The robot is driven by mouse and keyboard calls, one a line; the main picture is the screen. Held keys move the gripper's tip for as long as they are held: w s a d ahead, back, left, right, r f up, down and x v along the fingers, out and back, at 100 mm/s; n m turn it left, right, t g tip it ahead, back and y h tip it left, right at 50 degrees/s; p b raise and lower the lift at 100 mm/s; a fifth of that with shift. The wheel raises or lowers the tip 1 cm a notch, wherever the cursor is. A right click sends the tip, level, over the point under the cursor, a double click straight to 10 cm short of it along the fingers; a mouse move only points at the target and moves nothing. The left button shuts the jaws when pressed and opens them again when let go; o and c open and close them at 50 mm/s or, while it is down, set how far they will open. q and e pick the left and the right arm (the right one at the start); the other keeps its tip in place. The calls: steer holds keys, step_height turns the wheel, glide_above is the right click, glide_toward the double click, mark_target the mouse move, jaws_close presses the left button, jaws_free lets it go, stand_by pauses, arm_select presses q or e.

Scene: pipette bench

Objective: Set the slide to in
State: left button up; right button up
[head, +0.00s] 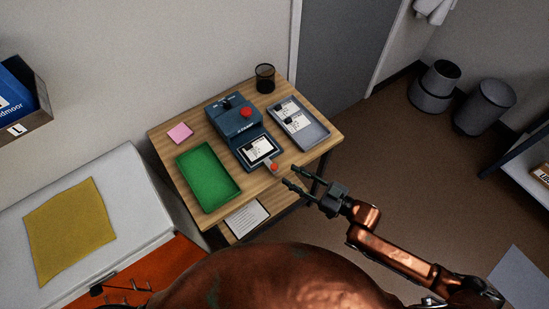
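A dark blue device (229,119) stands in the middle of the small wooden table, with a red button (246,112) on top. A slide (247,154) with a white label card on it sticks out from the device's front, toward me. At its near right end is a small grey tab with an orange-red knob (274,167). My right gripper (290,175) is open and empty, its fingertips just right of the knob, near the table's front right edge. I cannot tell whether a fingertip touches the knob. My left gripper is not in view.
A green tray (207,178) lies left of the device, with a pink notepad (180,133) behind it. A grey tray (314,129) with label cards lies on the right. A black mesh cup (265,78) stands at the back corner. Bare wood surrounds the slide's end.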

mark_target(274, 166)
steer(key=a, duration=0.1)
steer(key=w+a, duration=0.1)
steer(key=a, duration=0.1)
steer(key=shift+w+a+r, duration=0.1)
steer(key=shift+w+r, duration=0.05)
steer(key=shift+r, duration=0.25)
steer(key=x, duration=0.3)
steer(key=shift+w+a+f+b, duration=0.1)
steer(key=shift+w+a+b, duration=0.1)
steer(key=shift+b, duration=0.15)
steer(key=shift+w+a, duration=0.25)
steer(key=shift+a, duration=0.2)
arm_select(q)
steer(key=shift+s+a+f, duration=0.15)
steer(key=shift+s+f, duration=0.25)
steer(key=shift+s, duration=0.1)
arm_select(e)
steer(key=shift+c, duration=0.7)
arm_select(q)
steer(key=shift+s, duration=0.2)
arm_select(e)
jaws_close()
